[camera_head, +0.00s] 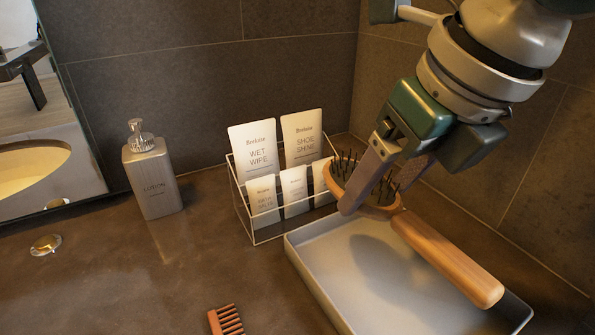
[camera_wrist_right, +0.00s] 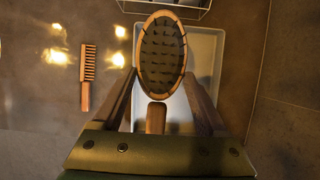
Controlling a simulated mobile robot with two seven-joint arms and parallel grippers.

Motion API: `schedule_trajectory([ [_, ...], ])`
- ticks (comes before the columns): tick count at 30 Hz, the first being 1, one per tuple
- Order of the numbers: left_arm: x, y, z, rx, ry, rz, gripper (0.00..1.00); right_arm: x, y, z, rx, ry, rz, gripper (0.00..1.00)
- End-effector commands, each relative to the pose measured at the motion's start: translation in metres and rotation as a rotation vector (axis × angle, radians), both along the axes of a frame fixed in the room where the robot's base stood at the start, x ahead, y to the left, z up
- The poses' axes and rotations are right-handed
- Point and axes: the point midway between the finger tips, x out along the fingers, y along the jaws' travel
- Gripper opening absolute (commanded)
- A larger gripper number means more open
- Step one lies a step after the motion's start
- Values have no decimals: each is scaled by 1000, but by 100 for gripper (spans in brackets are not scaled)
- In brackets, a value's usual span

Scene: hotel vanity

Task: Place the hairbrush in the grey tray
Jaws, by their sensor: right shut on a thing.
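The hairbrush (camera_head: 447,258) has a wooden handle and an oval head with dark bristles. My right gripper (camera_head: 383,190) is shut on its head, one finger on each side. The brush is held above the grey tray (camera_head: 350,300), with its handle pointing to the lower right and its shadow on the tray floor. In the right wrist view the brush head (camera_wrist_right: 162,55) shows bristles toward the camera, between the fingers, with the tray (camera_wrist_right: 204,48) behind it. Part of the brush head is hidden by a finger in the head view. My left gripper is not in view.
A clear holder with white packets (camera_head: 262,198) stands just behind the tray. A lotion bottle (camera_head: 153,180) stands at the left, near the mirror. A wooden comb (camera_head: 226,321) lies left of the tray. A wall borders the right side.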

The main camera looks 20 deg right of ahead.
Motion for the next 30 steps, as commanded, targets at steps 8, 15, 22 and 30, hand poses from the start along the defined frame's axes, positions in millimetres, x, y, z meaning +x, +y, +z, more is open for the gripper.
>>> schedule_trajectory([
  [8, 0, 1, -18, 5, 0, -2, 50, -1, 0, -81, 0, 4, -2, 18],
  [15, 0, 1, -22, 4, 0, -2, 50, 0, 0, -105, 1, 0, -1, 18],
  [22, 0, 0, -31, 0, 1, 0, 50, 0, 0, -140, 0, 2, -1, 18],
  [30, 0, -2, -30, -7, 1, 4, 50, 0, 0, -143, -1, -2, 2, 18],
])
